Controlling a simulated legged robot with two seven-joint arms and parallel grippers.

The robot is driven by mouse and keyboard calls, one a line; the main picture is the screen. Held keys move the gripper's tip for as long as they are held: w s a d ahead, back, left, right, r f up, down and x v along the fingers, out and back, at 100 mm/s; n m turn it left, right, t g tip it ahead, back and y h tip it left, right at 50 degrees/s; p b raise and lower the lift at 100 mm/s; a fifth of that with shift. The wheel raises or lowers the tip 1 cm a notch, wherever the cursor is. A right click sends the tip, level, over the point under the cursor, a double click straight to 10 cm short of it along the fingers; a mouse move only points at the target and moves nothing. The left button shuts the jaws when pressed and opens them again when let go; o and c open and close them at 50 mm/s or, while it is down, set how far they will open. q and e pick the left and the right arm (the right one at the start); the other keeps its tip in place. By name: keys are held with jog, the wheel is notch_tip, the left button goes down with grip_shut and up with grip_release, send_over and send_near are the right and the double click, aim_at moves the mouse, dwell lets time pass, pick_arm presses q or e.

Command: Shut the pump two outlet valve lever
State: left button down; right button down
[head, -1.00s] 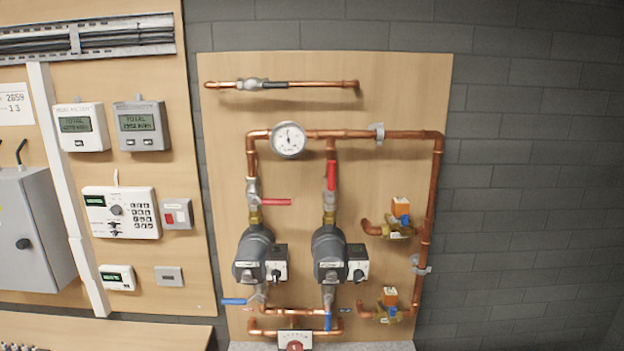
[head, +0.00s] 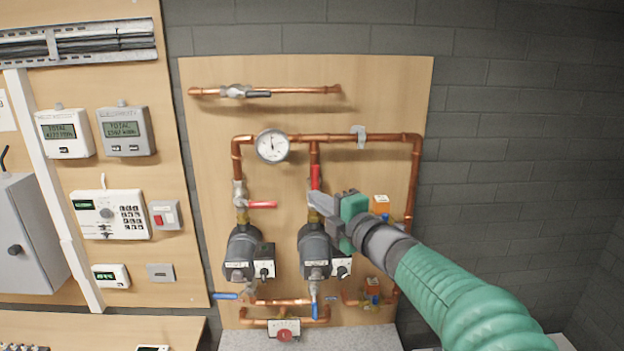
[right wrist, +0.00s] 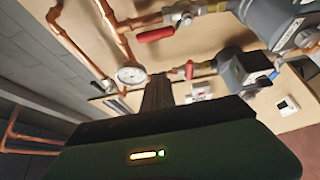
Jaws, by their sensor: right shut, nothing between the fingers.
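Two grey pumps stand side by side on the wooden panel. The right pump (head: 313,246) has a red outlet lever (head: 315,177) above it, upright and in line with its copper pipe. This lever also shows in the right wrist view (right wrist: 155,34), lying along the pipe. The left pump's red lever (head: 262,205) points sideways, across its pipe. My right gripper (head: 314,203) comes in from the lower right, shut and empty. In the head view its tips overlap the valve body just below the upright lever; contact cannot be told. Its dark fingers (right wrist: 157,92) show in the wrist view. My left gripper is out of view.
A round gauge (head: 272,146) sits on the upper copper pipe. Blue levers (head: 225,296) are below the pumps. Orange-capped valves (head: 380,203) on the right are partly behind my right arm. Controllers and a grey cabinet (head: 32,240) are at the left.

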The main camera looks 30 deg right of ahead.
aim_at(315, 185)
jog(key=w+d+p, duration=0.3)
jog(key=w+p, duration=0.3)
jog(key=w, duration=0.2)
jog(key=shift+w+d+p, duration=0.3)
jog(key=shift+d+p, duration=0.1)
jog(key=shift+w+f, duration=0.15)
